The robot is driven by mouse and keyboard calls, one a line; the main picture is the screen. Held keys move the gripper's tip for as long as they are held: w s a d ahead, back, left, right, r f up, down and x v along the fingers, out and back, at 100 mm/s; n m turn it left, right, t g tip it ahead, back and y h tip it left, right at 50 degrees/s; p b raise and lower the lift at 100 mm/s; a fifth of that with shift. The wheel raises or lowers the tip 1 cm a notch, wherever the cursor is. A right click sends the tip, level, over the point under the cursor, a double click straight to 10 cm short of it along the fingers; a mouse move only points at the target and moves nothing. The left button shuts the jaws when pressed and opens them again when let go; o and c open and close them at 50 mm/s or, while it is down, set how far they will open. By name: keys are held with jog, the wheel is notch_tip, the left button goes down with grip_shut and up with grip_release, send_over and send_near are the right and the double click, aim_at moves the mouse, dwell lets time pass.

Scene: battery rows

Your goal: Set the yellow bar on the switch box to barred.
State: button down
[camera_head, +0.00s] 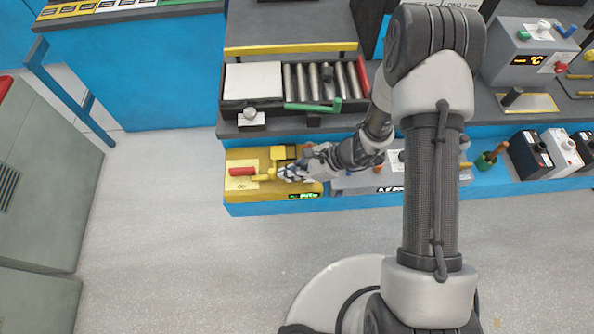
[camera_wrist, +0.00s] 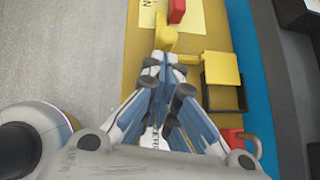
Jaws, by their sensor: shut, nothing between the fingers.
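The yellow switch box (camera_head: 240,195) sits on the low blue ledge. A red handle (camera_head: 242,172) lies over a pale label on its left part; the handle's end also shows in the wrist view (camera_wrist: 177,11). The yellow bar (camera_head: 264,177) is beside the label, and in the wrist view it shows as a yellow piece (camera_wrist: 165,35) just ahead of my fingertips. My gripper (camera_head: 279,174) is low over the box with its fingers together and empty. The fingertips (camera_wrist: 164,60) are at or very near the bar; contact is unclear. The fingers partly hide the bar.
A yellow flap (camera_wrist: 221,69) with a dark opening is right of my fingers in the wrist view. A red padlock-like piece (camera_wrist: 232,139) is nearer. A rack of grey cylinders (camera_head: 310,82) stands behind the box. Open floor (camera_head: 170,260) is in front.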

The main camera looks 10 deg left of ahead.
aim_at(275, 176)
jog(key=shift+a, duration=0.1)
jog(key=a, duration=0.1)
jog(key=a+b, duration=0.1)
jog(key=shift+s+a, duration=0.35)
jog(key=shift+s, duration=0.05)
jog(key=shift+r, duration=0.1)
